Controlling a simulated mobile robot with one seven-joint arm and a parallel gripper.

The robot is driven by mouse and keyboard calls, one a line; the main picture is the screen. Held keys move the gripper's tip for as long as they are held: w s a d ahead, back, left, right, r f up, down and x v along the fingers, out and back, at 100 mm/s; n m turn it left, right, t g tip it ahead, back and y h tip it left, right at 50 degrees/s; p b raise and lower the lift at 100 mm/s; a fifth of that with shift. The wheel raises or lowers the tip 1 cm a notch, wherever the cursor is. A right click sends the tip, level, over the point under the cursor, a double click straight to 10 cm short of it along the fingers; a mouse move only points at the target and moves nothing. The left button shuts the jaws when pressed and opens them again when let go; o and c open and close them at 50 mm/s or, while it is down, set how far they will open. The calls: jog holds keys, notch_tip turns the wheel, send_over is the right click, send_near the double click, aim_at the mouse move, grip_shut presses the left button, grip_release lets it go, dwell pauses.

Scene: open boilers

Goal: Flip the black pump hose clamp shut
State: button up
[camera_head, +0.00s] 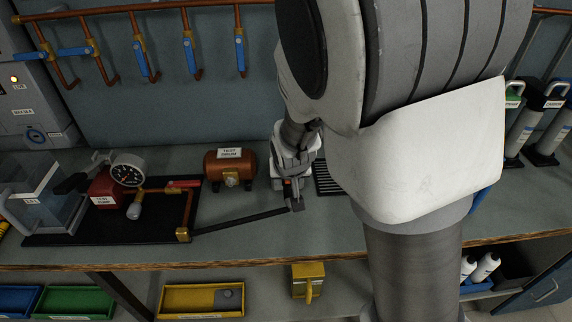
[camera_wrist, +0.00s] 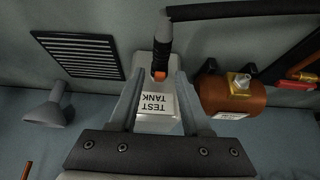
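My gripper (camera_wrist: 160,85) is open, its two grey fingers spread to either side above a white box labelled TEST TANK (camera_wrist: 158,108). A black piece with a grey end (camera_wrist: 161,45) and an orange band stands between and beyond the fingertips, with gaps on both sides; it looks like the hose connection, but I cannot make out the clamp lever. The black hose (camera_head: 240,220) runs from a brass fitting on the red test pump (camera_head: 108,190) to below my gripper (camera_head: 292,195). It also crosses the top right of the wrist view (camera_wrist: 245,12).
A copper drum labelled TEST DRUM (camera_head: 230,168) stands left of my gripper. A black slotted grate (camera_wrist: 77,54) and a grey funnel-shaped piece (camera_wrist: 47,113) lie on its other side. A pressure gauge (camera_head: 127,170) tops the pump. The bench front is mostly clear.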

jog(key=p+v, duration=1.5)
jog(key=v, duration=0.2)
jog(key=shift+s, duration=0.15)
jog(key=shift+r, duration=0.15)
dwell(0.4)
